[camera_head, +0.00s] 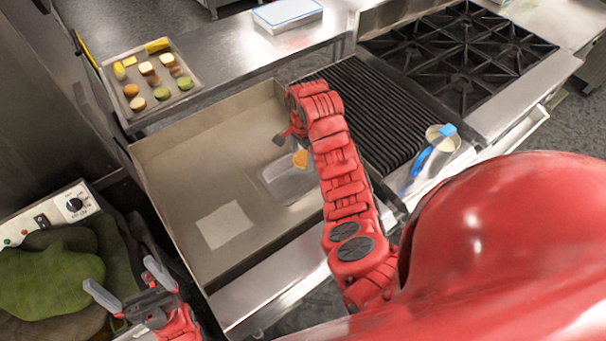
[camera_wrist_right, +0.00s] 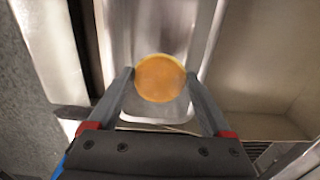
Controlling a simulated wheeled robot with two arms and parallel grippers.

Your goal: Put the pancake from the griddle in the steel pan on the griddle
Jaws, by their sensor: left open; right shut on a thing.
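The pancake (camera_head: 300,158) is a small round golden-brown disc. In the right wrist view the pancake (camera_wrist_right: 160,78) sits between the fingertips of my right gripper (camera_wrist_right: 159,74), which is shut on it. The steel pan (camera_head: 288,183) is a shallow rectangular tray lying on the griddle (camera_head: 185,155). In the right wrist view the pan (camera_wrist_right: 150,28) is behind the pancake, which overlaps its near end; I cannot tell the height between them. My right arm hides part of the pan in the head view. My left gripper (camera_head: 122,278) is open and empty, left of the griddle.
A pale square (camera_head: 224,224) lies on the griddle's near part. A ribbed grill (camera_head: 375,115) and a burner stove (camera_head: 455,50) stand to the right, with a blue-handled pot (camera_head: 440,142). A tray of food pieces (camera_head: 118,72) is at the back left. Green cloth-like shapes (camera_head: 50,280) lie at left.

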